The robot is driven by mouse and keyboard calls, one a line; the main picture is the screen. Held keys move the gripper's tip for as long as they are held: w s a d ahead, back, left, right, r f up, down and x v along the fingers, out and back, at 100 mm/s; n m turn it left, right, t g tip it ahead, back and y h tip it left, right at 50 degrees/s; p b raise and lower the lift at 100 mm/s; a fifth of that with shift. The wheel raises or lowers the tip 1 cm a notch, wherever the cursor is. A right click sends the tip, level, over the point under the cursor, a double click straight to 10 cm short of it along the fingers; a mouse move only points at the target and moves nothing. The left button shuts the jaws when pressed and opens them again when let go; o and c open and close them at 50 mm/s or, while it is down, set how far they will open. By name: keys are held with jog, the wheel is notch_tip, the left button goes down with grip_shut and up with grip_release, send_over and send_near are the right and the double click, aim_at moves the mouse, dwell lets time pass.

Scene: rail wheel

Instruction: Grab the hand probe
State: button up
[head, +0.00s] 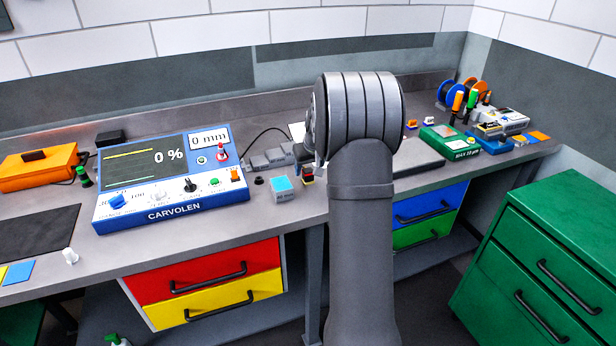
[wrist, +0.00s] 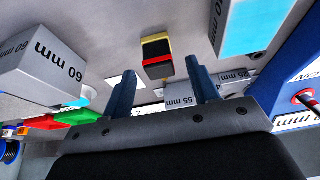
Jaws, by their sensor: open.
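A small dark block with a yellow side and a red band, which looks like the hand probe (wrist: 157,50), sits on the bench in the wrist view. In the head view what seems the same probe (head: 307,175) stands just left of my arm. My gripper (wrist: 160,68) is open, with its two blue-grey fingers apart. The probe shows beyond the fingertips, roughly in line with the gap, and nothing is held. In the head view my gripper is hidden behind my own arm.
A cyan-topped grey block (head: 283,194) stands close left of the probe. Grey step blocks marked in mm (wrist: 180,97) lie near the fingers, with a 60 mm block (wrist: 45,72) at left. The CARVOLEN unit (head: 170,210) is further left, a green box (head: 450,145) right.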

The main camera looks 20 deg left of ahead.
jog(key=x, duration=0.2)
jog(key=shift+a+f, duration=0.15)
jog(key=shift+f, duration=0.2)
jog(key=shift+c, duration=0.4)
jog(key=c, duration=1)
jog(key=shift+r, duration=0.1)
